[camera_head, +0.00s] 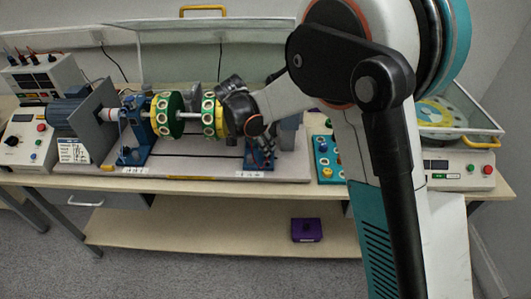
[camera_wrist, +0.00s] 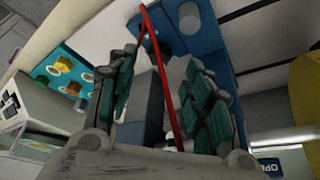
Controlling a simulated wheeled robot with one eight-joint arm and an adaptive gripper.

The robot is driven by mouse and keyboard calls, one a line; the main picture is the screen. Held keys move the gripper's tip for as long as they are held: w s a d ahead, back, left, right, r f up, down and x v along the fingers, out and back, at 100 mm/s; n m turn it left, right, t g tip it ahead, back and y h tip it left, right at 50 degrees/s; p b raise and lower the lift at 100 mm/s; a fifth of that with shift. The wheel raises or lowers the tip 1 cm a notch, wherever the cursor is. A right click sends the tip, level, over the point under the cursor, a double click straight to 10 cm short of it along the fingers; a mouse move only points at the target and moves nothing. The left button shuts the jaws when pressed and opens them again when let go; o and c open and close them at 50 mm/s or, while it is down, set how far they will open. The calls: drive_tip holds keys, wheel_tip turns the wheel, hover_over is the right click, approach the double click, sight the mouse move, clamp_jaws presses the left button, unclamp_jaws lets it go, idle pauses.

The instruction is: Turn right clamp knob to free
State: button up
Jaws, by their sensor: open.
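The right bearing stand (camera_head: 250,158) is blue and stands at the right of the rig's base plate. In the wrist view, a blue bracket (camera_wrist: 205,30) with round bolt-like parts fills the top. My gripper (camera_head: 264,158) is low beside the right stand, partly hidden by my arm. In the wrist view, my gripper (camera_wrist: 160,60) has its two teal-padded fingers apart. A thin red bar (camera_wrist: 160,70) and a grey-blue block (camera_wrist: 145,98) show between them; contact cannot be told. I cannot make out the right clamp knob clearly or its setting.
A shaft (camera_head: 190,115) carries green and yellow discs beside my wrist. The left blue stand (camera_head: 135,140) and motor (camera_head: 80,112) are further left. A teal board with coloured knobs (camera_head: 327,160) lies right of my gripper. A control box (camera_head: 460,170) stands at the right.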

drive_tip(key=b+x, duration=0.1)
drive_tip(key=x, duration=0.4)
drive_tip(key=c, duration=1.1)
